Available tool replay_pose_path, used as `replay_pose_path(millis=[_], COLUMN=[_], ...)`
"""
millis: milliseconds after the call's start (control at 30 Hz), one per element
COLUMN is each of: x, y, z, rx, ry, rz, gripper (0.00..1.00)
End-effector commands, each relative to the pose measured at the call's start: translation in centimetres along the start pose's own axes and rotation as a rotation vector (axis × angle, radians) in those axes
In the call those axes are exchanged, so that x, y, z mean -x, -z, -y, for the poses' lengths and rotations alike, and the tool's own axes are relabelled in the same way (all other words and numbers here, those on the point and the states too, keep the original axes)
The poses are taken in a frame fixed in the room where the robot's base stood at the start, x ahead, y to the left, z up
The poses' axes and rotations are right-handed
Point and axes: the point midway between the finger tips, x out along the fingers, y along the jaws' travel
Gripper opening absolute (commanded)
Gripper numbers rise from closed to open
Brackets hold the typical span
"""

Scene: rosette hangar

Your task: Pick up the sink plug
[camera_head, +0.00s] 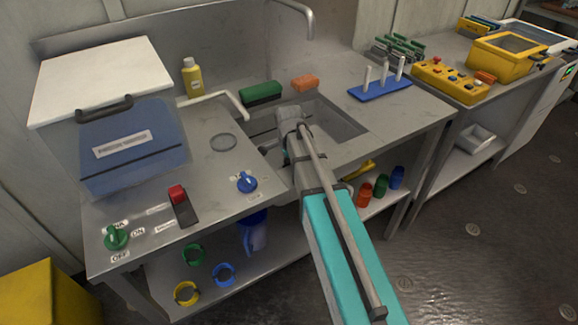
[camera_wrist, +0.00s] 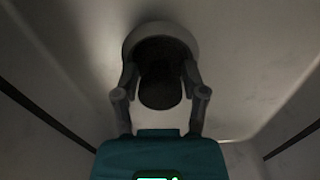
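My gripper (camera_head: 287,118) is at the end of my arm, down at the sink (camera_head: 340,122). In the wrist view, a rounded thing with a pale grey rim and a dark middle (camera_wrist: 160,38) lies between and just beyond the two fingertips; it looks like the sink plug, but shadow hides its exact shape. The fingers stand on either side of its dark part, close to it. I cannot tell whether they touch it. In the head view my arm and gripper hide part of the basin.
A flat grey disc (camera_head: 222,142) lies on the counter left of the sink. A green brush (camera_head: 261,93) and an orange sponge (camera_head: 305,83) lie behind the basin. A blue rack (camera_head: 380,90) stands to the right. The sink walls are close around my gripper.

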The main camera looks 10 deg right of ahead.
Motion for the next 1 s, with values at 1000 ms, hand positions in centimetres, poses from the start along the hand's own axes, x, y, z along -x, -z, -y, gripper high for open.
replay_pose_path(millis=[1000], x=[3.5], y=[0.0], z=[-0.1], rx=[-0.001], ry=[-0.002], rz=[0.000], gripper=[0.00])
